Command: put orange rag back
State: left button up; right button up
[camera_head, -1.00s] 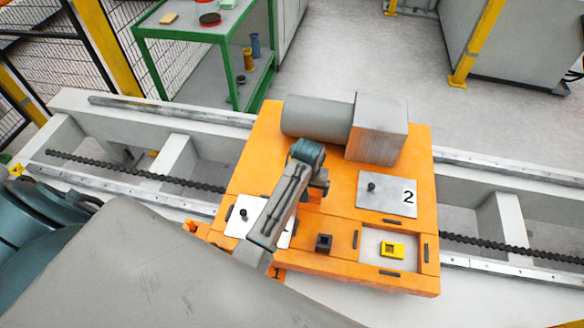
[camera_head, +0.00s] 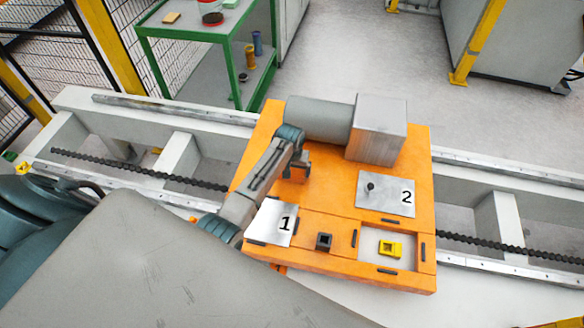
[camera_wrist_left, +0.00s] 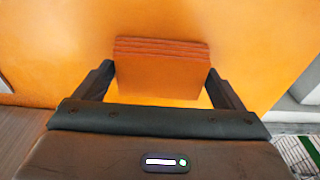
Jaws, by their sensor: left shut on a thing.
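The orange rag (camera_wrist_left: 161,70) is a folded, layered block between the two fingers of my left gripper (camera_wrist_left: 161,85) in the left wrist view. The gripper is shut on it. In the head view my left gripper (camera_head: 297,170) is over the orange top of the machine carriage (camera_head: 330,190), just in front of the grey cylinder. The rag is hard to tell from the orange surface there. I cannot tell whether the rag touches the surface. My right gripper is not in view.
A grey cylinder (camera_head: 316,118) and box (camera_head: 378,128) stand at the back of the carriage. Plates marked 1 (camera_head: 270,222) and 2 (camera_head: 380,196), a black block (camera_head: 324,241) and a yellow piece (camera_head: 390,249) in a recess are nearby. A green cart (camera_head: 200,30) stands behind.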

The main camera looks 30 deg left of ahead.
pick_arm(q)
jog(key=shift+f, duration=0.15)
jog(key=o, duration=0.6)
jog(key=r, duration=0.4)
jog(key=s+r, duration=0.1)
jog(key=r, duration=0.3)
jog(key=r+b, duration=0.1)
jog(key=r, duration=0.3)
jog(key=shift+s+d+r, duration=0.15)
jog(key=shift+s, duration=0.05)
